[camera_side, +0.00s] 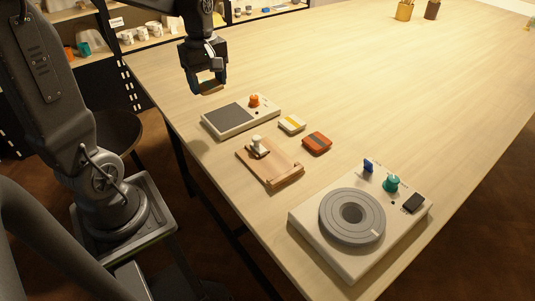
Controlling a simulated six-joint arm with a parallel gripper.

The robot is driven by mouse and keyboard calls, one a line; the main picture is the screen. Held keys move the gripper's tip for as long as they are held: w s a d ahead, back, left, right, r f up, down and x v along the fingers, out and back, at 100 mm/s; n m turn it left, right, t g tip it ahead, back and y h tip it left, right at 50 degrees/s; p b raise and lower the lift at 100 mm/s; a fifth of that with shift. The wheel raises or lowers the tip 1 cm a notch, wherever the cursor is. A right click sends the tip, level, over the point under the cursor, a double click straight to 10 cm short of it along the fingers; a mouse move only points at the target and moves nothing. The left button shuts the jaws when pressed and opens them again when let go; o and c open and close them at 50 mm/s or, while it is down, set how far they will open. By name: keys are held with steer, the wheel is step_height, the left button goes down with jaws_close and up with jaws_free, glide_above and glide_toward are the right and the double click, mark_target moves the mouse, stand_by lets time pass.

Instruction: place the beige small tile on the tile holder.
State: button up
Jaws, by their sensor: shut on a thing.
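My gripper (209,84) hangs above the far left part of the table, shut on a small tan-beige flat piece, which looks like the beige small tile (211,88). Its underside and far edge are hard to make out. A wooden board with a raised strip along its front right edge, which looks like the tile holder (284,169), lies on the table nearer the camera, below and to the right of my gripper. A small white knobbed object (258,146) stands on the board's left part.
A white device with a dark plate (233,117) and orange knob lies between gripper and board. A yellow-striped tile (292,123) and a red-grey tile (316,143) lie right of it. A round grey wheel unit (352,216) stands front right.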

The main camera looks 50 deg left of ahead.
steer(key=w+d, duration=0.1)
steer(key=d, duration=0.9)
glide_above(276, 167)
step_height(276, 167, down, 8)
steer(key=shift+s+a+r, duration=0.1)
steer(key=shift+r, duration=0.15)
steer(key=shift+f, duration=2.05)
steer(key=shift+f, duration=0.1)
steer(key=o, duration=1)
